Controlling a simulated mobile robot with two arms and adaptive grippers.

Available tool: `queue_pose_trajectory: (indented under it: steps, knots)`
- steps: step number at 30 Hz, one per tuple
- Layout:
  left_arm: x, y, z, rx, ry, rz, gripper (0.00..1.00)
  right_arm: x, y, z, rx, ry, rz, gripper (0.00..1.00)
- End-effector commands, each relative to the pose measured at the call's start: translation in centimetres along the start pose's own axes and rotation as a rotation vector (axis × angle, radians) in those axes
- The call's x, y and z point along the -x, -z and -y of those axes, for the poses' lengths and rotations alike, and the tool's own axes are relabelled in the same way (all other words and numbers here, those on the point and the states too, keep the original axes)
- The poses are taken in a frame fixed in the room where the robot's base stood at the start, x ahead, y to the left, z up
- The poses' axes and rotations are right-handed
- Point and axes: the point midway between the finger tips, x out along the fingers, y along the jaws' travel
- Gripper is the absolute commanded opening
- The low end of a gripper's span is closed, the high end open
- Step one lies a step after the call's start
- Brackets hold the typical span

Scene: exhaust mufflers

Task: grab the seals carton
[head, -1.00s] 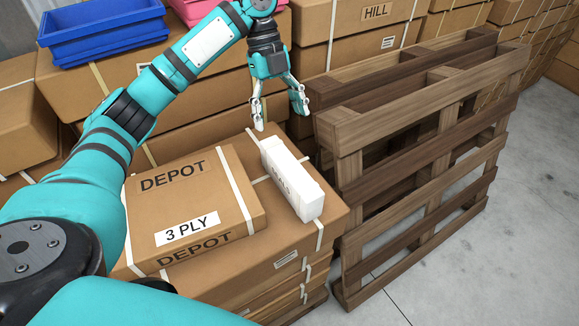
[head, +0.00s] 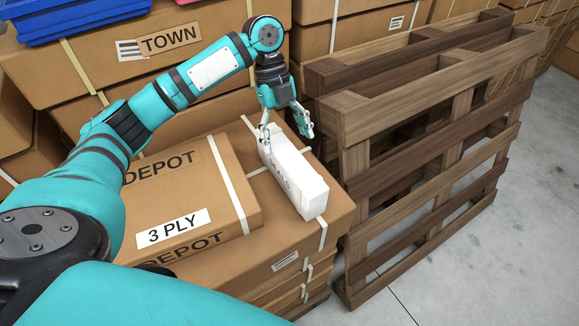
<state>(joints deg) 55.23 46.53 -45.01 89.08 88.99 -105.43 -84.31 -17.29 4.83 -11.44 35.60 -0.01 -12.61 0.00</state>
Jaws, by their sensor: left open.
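A long white carton (head: 299,184) lies on top of a stack of brown boxes in the head view. Faint lettering on its side is too small to read, so I cannot tell for sure that it says seals. My left gripper (head: 287,138) is open, pointing down at the far end of the carton. One finger is at the carton's left side and the other is over to the right; I cannot tell whether either touches it. My right gripper is not in view.
A flat brown DEPOT box (head: 190,190) lies left of the carton on the same stack (head: 283,240). A wooden pallet (head: 420,150) stands upright close on the right. More boxes and a blue bin (head: 75,22) are behind. Grey floor (head: 490,260) is clear at the right.

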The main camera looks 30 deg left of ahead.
Motion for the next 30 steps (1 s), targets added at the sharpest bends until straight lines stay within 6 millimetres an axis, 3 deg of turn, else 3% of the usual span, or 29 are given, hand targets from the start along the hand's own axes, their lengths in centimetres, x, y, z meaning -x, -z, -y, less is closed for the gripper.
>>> queue_pose_trajectory:
  steps: [3,13,21,30]
  knots:
    - [-2.2,0.1,-0.1,0.0,-0.003,-0.001,0.8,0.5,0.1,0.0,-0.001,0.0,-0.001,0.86]
    - [-4.9,0.1,-0.2,0.0,-0.003,0.0,0.8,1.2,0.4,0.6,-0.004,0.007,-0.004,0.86]
    - [-8.7,0.2,-0.5,0.0,-0.001,-0.001,0.8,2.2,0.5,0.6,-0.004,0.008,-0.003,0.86]
    - [-9.2,0.1,-0.4,0.0,0.0,0.002,0.8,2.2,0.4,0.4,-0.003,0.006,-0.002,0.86]
